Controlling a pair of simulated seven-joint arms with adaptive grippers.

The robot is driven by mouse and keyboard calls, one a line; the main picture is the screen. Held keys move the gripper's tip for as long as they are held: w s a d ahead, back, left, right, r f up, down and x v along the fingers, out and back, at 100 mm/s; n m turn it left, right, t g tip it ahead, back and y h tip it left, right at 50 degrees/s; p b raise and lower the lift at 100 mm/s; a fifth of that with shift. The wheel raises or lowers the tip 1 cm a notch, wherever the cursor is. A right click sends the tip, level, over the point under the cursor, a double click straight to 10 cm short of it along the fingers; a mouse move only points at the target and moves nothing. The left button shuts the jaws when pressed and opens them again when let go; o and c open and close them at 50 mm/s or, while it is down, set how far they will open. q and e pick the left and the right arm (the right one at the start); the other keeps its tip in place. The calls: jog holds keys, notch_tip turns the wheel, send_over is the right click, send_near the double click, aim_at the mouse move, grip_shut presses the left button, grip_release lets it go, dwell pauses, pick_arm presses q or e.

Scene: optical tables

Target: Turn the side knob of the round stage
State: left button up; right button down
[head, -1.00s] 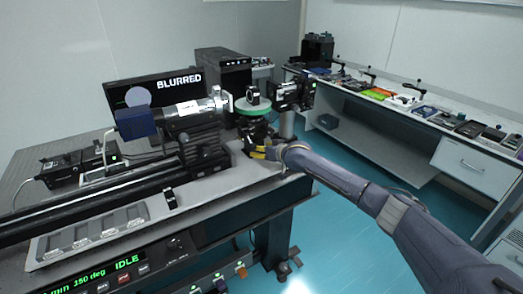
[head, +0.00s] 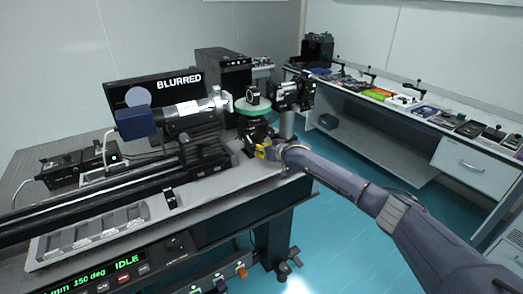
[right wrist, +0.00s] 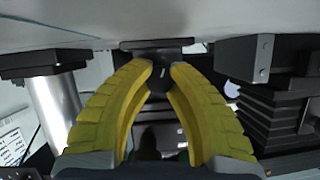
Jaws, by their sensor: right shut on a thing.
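The round stage (head: 252,108) has a green top disc and a dark body at the far right end of the optical bench, with a small black square mount (head: 252,96) on it. My right gripper (head: 262,151), with yellow fingers, reaches in from the right just below the disc. In the right wrist view, its fingertips (right wrist: 161,70) are shut on the dark side knob (right wrist: 159,84), one on each side. The knob is mostly hidden in the head view. My left gripper is in neither view.
A lens barrel with a blue housing (head: 136,123) stands on the bench left of the stage. A monitor (head: 180,84) behind reads "BLURRED". A black device (head: 294,92) stands close right of the stage. A dark ribbed block (right wrist: 272,115) is near the right finger.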

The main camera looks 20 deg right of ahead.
jog(key=shift+a+f, duration=0.1)
jog(key=shift+f, duration=0.1)
jog(key=shift+n+h, duration=0.6)
jog(key=shift+n, duration=0.2)
jog(key=shift+s+n+t+h, duration=0.1)
jog(key=shift+n+t+h, duration=0.4)
jog(key=shift+n+h, duration=0.6)
jog(key=shift+f+n, duration=0.1)
jog(key=shift+n, duration=0.2)
jog(key=c, duration=1.1)
grip_release()
jog(key=shift+r, duration=0.2)
jog(key=v, duration=1.2)
jog(key=shift+d+f, duration=0.15)
jog(key=shift+d, duration=0.1)
